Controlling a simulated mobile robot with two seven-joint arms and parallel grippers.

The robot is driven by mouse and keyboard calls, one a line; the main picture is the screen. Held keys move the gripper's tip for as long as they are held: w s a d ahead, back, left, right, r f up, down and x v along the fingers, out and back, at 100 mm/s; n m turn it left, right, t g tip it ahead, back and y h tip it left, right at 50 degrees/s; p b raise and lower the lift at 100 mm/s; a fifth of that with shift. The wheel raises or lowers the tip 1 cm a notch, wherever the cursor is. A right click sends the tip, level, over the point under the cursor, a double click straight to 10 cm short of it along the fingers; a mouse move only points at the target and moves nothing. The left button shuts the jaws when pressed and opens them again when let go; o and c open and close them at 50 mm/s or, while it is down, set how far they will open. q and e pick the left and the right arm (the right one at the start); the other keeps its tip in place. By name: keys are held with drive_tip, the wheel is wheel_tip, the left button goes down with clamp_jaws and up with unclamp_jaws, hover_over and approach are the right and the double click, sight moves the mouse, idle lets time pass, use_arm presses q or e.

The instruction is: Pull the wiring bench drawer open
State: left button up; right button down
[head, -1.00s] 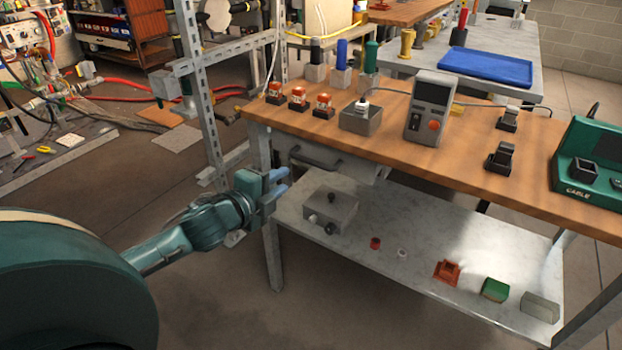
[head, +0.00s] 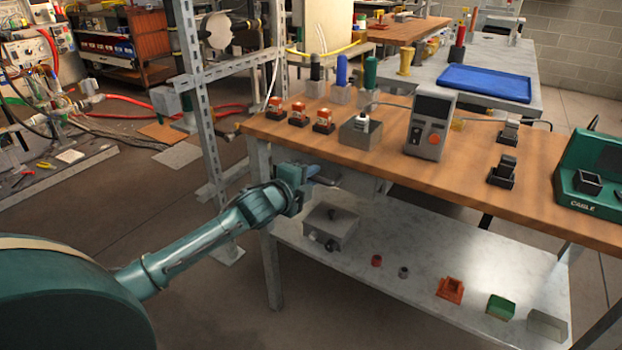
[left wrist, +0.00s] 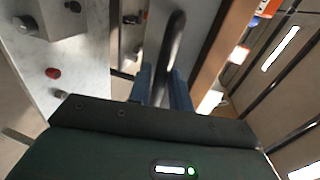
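The wiring bench drawer (head: 362,183) is a grey box under the left part of the wooden bench top (head: 400,186). It looks shut in the head view. Its dark bar handle (left wrist: 174,42) runs up the middle of the left wrist view. My left gripper (head: 322,175) is at the drawer front, hiding most of the handle in the head view. In the left wrist view its blue fingers (left wrist: 164,88) lie on either side of the handle, close to it. Whether they press on it is unclear. My right gripper is not in view.
A grey lower shelf (head: 420,262) holds a grey box with knobs (head: 330,228) below the drawer. A bench leg (head: 268,255) and a slotted metal frame (head: 208,125) stand close to my left arm. Floor in front of the bench is clear.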

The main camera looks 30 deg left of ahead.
use_arm(q)
drive_tip(key=shift+w, duration=0.25)
drive_tip(key=shift+c, duration=0.4)
clamp_jaws()
